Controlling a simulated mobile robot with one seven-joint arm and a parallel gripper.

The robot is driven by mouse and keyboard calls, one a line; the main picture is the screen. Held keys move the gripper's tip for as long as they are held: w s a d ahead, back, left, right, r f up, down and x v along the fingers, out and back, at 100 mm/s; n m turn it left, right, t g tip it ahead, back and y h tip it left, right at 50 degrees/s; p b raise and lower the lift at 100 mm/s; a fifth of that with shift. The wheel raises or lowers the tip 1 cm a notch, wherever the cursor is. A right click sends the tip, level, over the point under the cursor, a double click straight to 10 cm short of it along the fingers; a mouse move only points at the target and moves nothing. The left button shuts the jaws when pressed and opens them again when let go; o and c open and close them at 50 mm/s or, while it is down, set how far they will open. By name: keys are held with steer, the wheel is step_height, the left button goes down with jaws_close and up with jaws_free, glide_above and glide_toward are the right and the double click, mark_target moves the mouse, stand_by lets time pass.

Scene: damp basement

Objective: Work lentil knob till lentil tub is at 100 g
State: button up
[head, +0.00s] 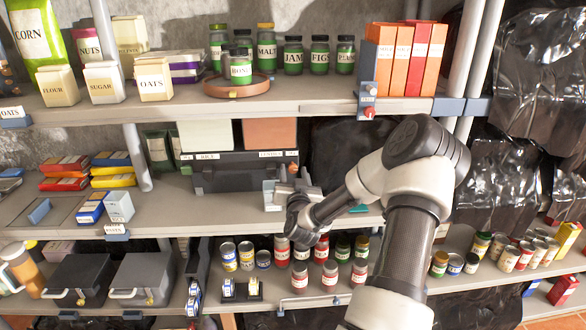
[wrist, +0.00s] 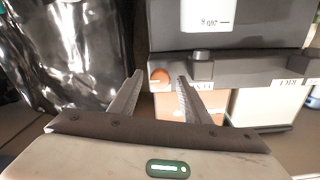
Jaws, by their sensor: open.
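The dispenser (head: 240,172) stands on the middle shelf, with a white rice hopper (head: 205,135) and an orange lentil hopper (head: 270,132). The lentil knob (wrist: 160,75) is a small round orange knob beside the lentil label; it also shows in the head view (head: 293,170). My gripper (head: 283,184) is in front of the dispenser's right end. In the wrist view its fingers are open, and the knob appears between the fingertips, with no clear contact. A white panel with dark figures (wrist: 207,16) is upside down and its reading is unclear. I cannot make out the lentil tub.
Black plastic sheeting (wrist: 60,50) hangs close beside my fingers in the wrist view. Jars and cartons (head: 405,57) crowd the shelf above, and several cans (head: 300,275) stand below. Coloured boxes (head: 90,172) lie to the left on the middle shelf.

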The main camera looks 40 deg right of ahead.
steer(key=shift+x, duration=1.15)
steer(key=c, duration=1)
steer(key=shift+c, duration=0.2)
steer(key=shift+f, duration=0.1)
steer(key=m+b, duration=0.3)
steer(key=b, duration=0.1)
steer(key=shift+f+m, duration=0.1)
steer(key=shift+m, duration=0.3)
steer(key=m+b, duration=0.4)
steer(key=m, duration=0.1)
steer(key=m+b, duration=0.3)
steer(key=m, duration=0.2)
steer(key=shift+m+b, duration=0.35)
steer(key=shift+m, duration=0.05)
steer(key=shift+m+b, duration=0.75)
steer(key=shift+m, duration=0.75)
